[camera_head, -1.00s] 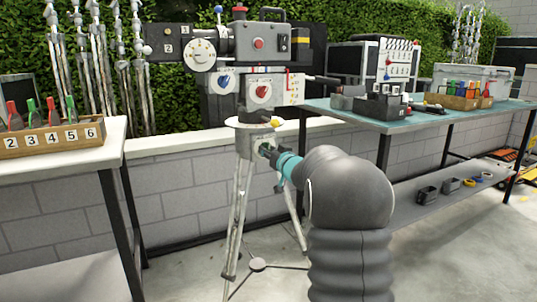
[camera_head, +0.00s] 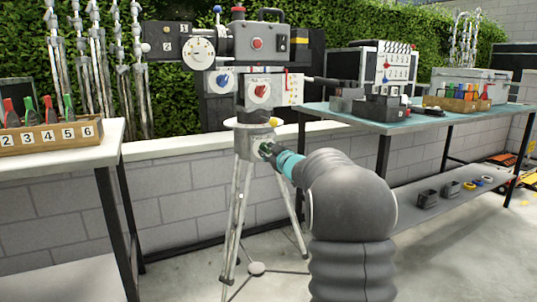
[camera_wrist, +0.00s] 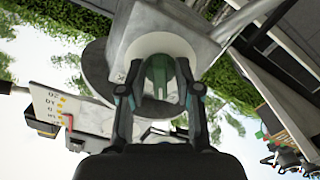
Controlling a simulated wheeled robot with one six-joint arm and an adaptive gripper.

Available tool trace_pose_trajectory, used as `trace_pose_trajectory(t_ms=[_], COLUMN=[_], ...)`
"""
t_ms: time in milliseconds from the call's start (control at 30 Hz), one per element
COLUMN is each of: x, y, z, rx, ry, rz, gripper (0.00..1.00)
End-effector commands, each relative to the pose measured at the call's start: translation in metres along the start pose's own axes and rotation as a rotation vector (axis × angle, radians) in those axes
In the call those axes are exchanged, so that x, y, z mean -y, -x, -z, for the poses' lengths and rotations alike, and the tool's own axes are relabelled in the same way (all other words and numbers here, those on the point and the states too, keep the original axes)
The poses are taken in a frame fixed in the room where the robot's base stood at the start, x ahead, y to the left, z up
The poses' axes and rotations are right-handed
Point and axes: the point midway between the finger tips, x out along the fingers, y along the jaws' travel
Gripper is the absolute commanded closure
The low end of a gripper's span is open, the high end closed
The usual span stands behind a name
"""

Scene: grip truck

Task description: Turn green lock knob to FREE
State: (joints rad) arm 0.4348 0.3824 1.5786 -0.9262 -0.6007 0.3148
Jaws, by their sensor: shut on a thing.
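The green lock knob (camera_wrist: 158,75) sits on a round white plate (camera_wrist: 180,45) on the tripod head. In the wrist view the two fingers of my gripper (camera_wrist: 160,92) stand on either side of the knob and are shut on it. In the head view my gripper (camera_head: 268,151) reaches the front of the tripod head (camera_head: 257,141) from the lower right, and the knob is mostly hidden behind it. The knob's lettering cannot be read in either view.
The camera rig (camera_head: 255,42), with a red knob (camera_head: 262,91) and a blue knob (camera_head: 222,79), stands above the head. Tripod legs (camera_head: 234,220) spread below. A teal table (camera_head: 415,124) is at right; a wooden number rack (camera_head: 48,137) is at left.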

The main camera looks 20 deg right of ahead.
Motion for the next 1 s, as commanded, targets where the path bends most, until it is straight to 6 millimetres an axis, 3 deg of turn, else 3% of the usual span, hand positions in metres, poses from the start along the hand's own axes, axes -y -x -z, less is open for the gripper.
trace_pose_trajectory(t_ms=[500,533,567,867,1000], x=[0.0,0.0,0.0,0.0,-0.001], y=[0.0,0.0,0.0,0.001,0.011], z=[0.001,0.001,0.001,0.0,0.001], rx=[0.0,0.0,0.0,0.0,0.001], ry=[0.023,0.023,0.023,0.022,0.022], rz=[0.0,0.0,0.0,0.0,-0.001], gripper=[1.0,0.64,0.6,0.6,0.6])
